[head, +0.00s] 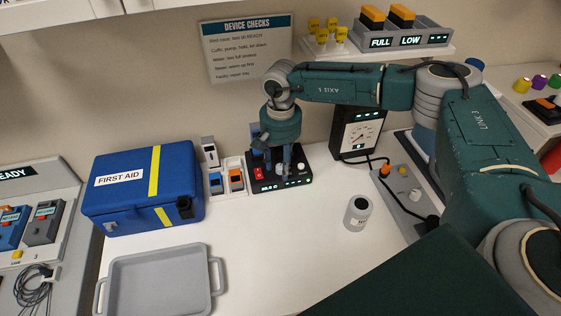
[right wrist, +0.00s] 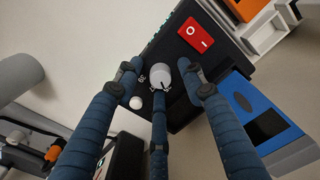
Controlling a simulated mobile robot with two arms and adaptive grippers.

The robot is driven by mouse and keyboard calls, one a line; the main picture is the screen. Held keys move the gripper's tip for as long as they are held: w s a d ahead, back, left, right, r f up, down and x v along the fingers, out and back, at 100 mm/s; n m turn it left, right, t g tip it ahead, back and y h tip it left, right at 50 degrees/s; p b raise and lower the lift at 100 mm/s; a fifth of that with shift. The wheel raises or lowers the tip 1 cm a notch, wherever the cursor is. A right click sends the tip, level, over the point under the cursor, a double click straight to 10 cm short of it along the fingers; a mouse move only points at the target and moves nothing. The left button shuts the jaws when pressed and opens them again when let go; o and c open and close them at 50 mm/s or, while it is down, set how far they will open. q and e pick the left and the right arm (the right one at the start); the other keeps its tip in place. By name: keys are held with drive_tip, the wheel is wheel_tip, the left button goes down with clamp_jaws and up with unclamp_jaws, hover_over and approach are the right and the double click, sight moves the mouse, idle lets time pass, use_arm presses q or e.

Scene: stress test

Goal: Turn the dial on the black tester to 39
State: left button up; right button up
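The black tester (head: 297,181) stands on the white counter near the wall, with a lit green readout too small to read surely. In the right wrist view, its grey dial (right wrist: 162,78) has a dark pointer mark, and a red rocker switch (right wrist: 202,34) and a white round knob (right wrist: 136,102) are on the same face. My right gripper (head: 283,168) points down over the tester. In the wrist view its three blue fingers (right wrist: 162,75) are spread around the dial, with a visible gap on the left. The head view hides most of the dial. My left gripper is not in view.
A blue first aid box (head: 128,200) and small blue and orange devices (head: 236,178) stand left of the tester. A dial gauge (head: 358,135) stands close on the right. A grey can (head: 357,213) and an empty grey tray (head: 160,280) are in front.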

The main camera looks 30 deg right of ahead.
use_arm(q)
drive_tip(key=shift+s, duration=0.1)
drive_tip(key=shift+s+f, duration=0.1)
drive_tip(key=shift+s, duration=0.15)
use_arm(e)
clamp_jaws()
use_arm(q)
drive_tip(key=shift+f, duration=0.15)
use_arm(e)
drive_tip(key=m+b, duration=0.2)
drive_tip(key=m, duration=0.1)
drive_tip(key=shift+w+f+m+b, duration=0.1)
drive_tip(key=shift+f+m+b, duration=0.05)
drive_tip(key=shift+m+b, duration=0.25)
drive_tip(key=m+b, duration=0.2)
drive_tip(key=m, duration=0.3)
drive_tip(key=shift+b, duration=0.4)
drive_tip(key=m+b, duration=0.2)
drive_tip(key=m, duration=0.3)
use_arm(q)
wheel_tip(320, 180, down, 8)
drive_tip(key=b, duration=0.1)
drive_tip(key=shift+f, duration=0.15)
use_arm(e)
drive_tip(key=shift+r+m, duration=0.15)
drive_tip(key=shift+m, duration=0.85)
drive_tip(key=shift+r+m, duration=0.1)
drive_tip(key=shift+m, duration=0.9)
